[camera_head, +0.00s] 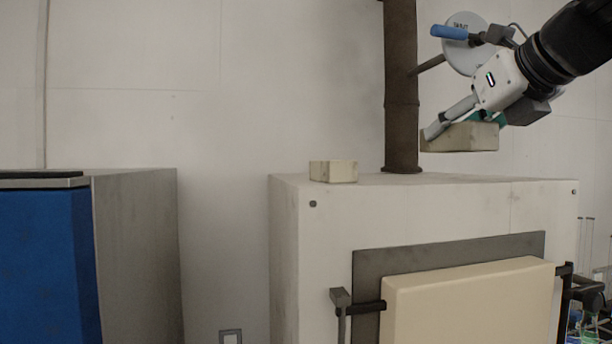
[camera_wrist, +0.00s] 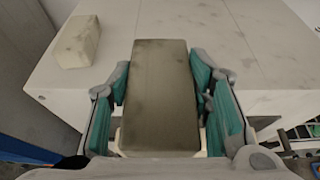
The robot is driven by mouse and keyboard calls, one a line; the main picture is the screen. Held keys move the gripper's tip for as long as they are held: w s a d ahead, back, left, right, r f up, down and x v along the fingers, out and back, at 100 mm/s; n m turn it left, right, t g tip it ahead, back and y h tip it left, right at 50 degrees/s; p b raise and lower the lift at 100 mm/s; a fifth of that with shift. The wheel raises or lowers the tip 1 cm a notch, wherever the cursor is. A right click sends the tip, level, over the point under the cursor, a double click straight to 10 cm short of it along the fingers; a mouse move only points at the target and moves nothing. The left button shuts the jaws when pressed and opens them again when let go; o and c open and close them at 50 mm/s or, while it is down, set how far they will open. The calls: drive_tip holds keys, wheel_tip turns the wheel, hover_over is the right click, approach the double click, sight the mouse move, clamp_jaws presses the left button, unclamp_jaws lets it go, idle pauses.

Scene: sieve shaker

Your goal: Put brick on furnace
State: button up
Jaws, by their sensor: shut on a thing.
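A tan brick (camera_head: 468,137) is held in my gripper (camera_head: 436,128), above the right part of the furnace top. In the wrist view the brick (camera_wrist: 160,95) sits lengthwise between the two teal-padded fingers of my gripper (camera_wrist: 161,88). The furnace (camera_head: 420,210) is a large pale box with a flat top and a cream door on its front. A gap shows between the held brick and the furnace top in the head view. A second, similar brick (camera_head: 333,171) rests on the left part of the top; it also shows in the wrist view (camera_wrist: 75,41).
A dark vertical pipe (camera_head: 401,90) rises from the furnace top, left of the held brick. A round white disc with a blue handle (camera_head: 449,32) is behind my wrist. A blue-fronted cabinet (camera_head: 45,265) stands at the left. The furnace top between pipe and right edge looks clear.

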drive_tip(key=w+a, duration=0.1)
drive_tip(key=w, duration=0.4)
drive_tip(key=w+a+f, duration=0.1)
drive_tip(key=w, duration=0.4)
drive_tip(key=w+a+p, duration=0.1)
drive_tip(key=w+a, duration=0.1)
drive_tip(key=w, duration=0.3)
drive_tip(key=shift+w+a+f, duration=0.1)
drive_tip(key=shift+w+f, duration=0.05)
drive_tip(key=shift+w, duration=0.1)
wheel_tip(320, 180, down, 3)
drive_tip(key=shift+s+f+p, duration=0.1)
drive_tip(key=shift+s+p, duration=0.05)
drive_tip(key=shift+p, duration=0.45)
drive_tip(key=shift+f, duration=0.15)
drive_tip(key=shift+f, duration=0.15)
drive_tip(key=o, duration=1.5)
drive_tip(key=shift+o, duration=0.2)
